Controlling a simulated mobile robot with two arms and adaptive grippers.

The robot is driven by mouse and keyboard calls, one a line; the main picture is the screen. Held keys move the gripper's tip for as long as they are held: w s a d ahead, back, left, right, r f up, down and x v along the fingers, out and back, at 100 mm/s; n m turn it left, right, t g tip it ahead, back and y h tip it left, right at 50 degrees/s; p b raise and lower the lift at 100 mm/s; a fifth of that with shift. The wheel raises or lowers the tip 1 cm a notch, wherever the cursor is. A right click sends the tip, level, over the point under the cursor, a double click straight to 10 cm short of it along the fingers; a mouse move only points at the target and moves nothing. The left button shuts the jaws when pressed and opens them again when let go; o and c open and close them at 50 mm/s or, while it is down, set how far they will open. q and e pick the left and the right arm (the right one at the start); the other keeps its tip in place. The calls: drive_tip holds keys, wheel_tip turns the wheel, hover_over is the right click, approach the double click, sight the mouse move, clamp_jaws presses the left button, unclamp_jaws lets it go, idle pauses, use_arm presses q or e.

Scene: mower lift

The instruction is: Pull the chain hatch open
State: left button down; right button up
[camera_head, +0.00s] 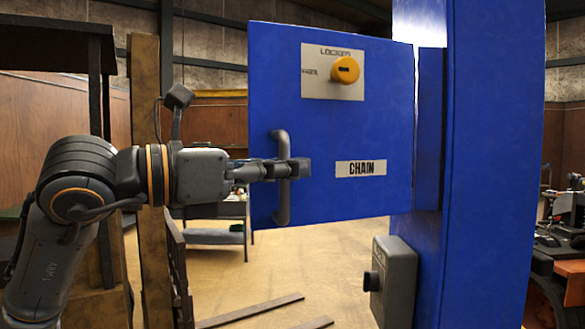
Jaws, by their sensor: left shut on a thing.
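The chain hatch (335,120) is a blue panel with a "CHAIN" label (360,168). It stands out to the left of the blue post (490,170) and joins it along its right edge. A grey bar handle (281,205) runs upright near the hatch's left edge. My left gripper (297,169) reaches in from the left and is shut on the handle at its middle. A yellow knob (345,70) sits on a white plate near the top of the hatch, with "LOCKED" printed above it. My right gripper is not in view.
A grey box with a black knob (394,282) is fixed low on the post. A wooden post (148,200) stands behind my left arm. A work table (215,210) and loose strips on the floor (250,311) are behind. Machinery (570,230) stands at the right edge.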

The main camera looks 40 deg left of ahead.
use_arm(q)
drive_tip(key=c, duration=1.7)
unclamp_jaws()
drive_tip(key=shift+s, duration=0.1)
drive_tip(key=shift+o, duration=0.2)
drive_tip(key=shift+s+a, duration=0.3)
drive_tip(key=shift+s, duration=0.05)
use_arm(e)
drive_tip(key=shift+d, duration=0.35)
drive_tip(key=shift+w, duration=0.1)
use_arm(q)
drive_tip(key=v, duration=1.2)
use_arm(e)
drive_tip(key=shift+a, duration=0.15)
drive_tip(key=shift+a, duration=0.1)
